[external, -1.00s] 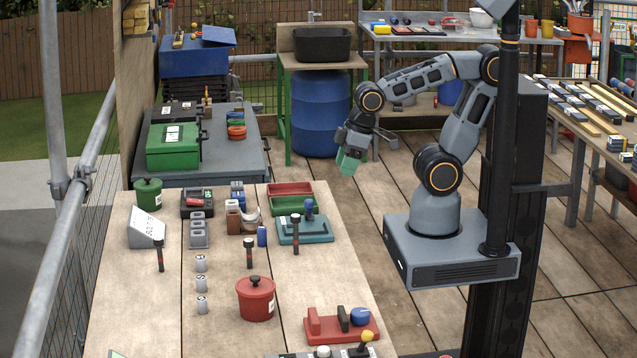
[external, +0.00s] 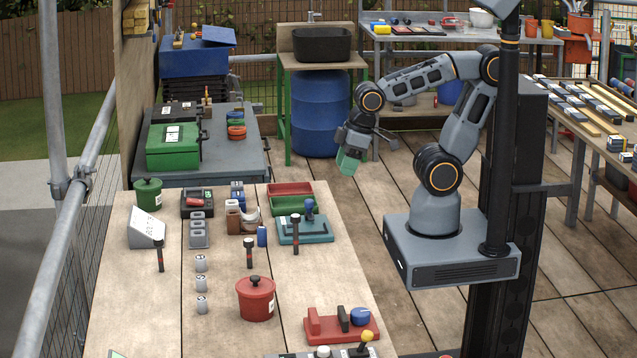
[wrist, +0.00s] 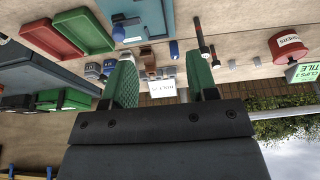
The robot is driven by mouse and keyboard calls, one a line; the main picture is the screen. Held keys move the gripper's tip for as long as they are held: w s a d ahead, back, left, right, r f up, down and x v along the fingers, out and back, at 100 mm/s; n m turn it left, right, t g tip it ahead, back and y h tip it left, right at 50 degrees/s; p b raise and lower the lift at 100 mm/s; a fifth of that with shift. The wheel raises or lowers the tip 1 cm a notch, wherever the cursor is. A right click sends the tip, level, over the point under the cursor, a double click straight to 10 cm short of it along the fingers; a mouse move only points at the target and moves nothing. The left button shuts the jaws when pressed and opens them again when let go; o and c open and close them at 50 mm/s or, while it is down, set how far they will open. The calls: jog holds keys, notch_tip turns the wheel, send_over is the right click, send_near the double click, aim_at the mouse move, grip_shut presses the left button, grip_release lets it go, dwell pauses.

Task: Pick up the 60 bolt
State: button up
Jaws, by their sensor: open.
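I cannot read which is the 60 bolt. My gripper (external: 350,160) is open and empty, held in the air right of and beyond the table's far end, well apart from the bolts. Its green fingers (wrist: 162,75) stand wide apart in the wrist view.
A white sloped sign (external: 146,227), grey weights (external: 201,284), a red pot (external: 256,298), a green pot (external: 148,194) and a teal holder (external: 305,229) stand around the bolts. Red and green trays (external: 290,196) lie at the far end. Bare tabletop lies between the pieces.

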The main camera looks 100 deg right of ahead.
dwell(0.3)
jog(key=shift+c, duration=0.9)
